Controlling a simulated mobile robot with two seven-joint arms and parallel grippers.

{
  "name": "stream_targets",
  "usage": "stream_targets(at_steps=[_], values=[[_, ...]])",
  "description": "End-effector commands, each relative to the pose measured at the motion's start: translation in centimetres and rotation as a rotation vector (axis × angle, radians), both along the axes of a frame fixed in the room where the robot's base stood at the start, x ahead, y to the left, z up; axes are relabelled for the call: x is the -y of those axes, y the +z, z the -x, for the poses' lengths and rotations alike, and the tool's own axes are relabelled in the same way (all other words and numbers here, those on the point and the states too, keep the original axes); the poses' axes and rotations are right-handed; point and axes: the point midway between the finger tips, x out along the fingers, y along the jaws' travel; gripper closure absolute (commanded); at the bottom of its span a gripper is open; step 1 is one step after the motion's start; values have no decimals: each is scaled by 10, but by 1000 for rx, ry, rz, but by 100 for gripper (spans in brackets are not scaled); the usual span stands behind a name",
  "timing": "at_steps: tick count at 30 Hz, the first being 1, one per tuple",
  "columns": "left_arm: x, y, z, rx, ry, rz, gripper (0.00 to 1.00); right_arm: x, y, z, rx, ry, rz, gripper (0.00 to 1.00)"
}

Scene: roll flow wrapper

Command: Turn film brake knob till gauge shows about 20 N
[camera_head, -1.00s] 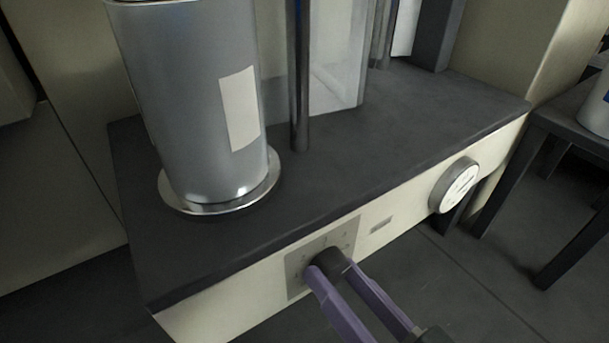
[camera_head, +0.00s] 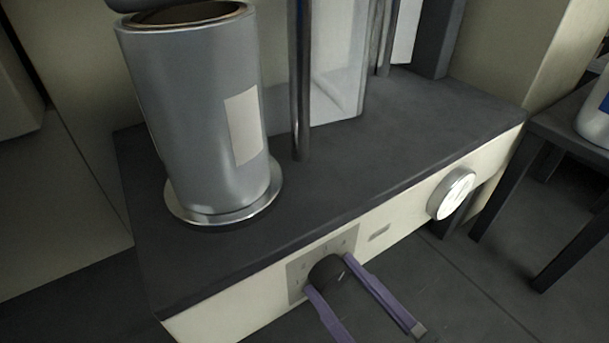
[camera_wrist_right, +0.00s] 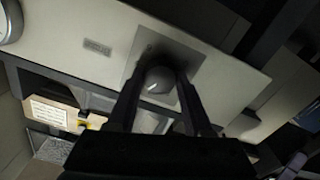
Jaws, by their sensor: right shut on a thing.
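The dark round film brake knob (camera_head: 328,273) sits on a grey square plate (camera_head: 297,283) on the cream front of the machine. A pale pointer mark shows on its face in the right wrist view (camera_wrist_right: 158,82). My right gripper (camera_head: 331,276) is shut on the knob, one purple finger on each side. The round white gauge (camera_head: 452,195) is to the right on the same front, seen at a slant; its reading is too small to tell. Only the gauge's edge shows in the right wrist view (camera_wrist_right: 9,22). My left gripper is out of view.
A large silver roll (camera_head: 205,125) stands on a round metal base on the dark machine top (camera_head: 400,130). A metal post (camera_head: 301,90) rises beside it. A dark table (camera_head: 565,130) with a white container (camera_head: 597,118) stands at the right. A small label (camera_head: 379,232) sits between knob and gauge.

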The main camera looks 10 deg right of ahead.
Motion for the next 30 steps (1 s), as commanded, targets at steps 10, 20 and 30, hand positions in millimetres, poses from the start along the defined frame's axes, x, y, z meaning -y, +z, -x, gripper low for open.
stream_targets(at_steps=[10,20,30], values=[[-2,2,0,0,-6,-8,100,1,-1,0,91,-2,265,100],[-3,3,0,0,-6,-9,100,1,-1,0,142,-1,406,100],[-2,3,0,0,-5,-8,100,1,-1,0,154,0,440,100]])
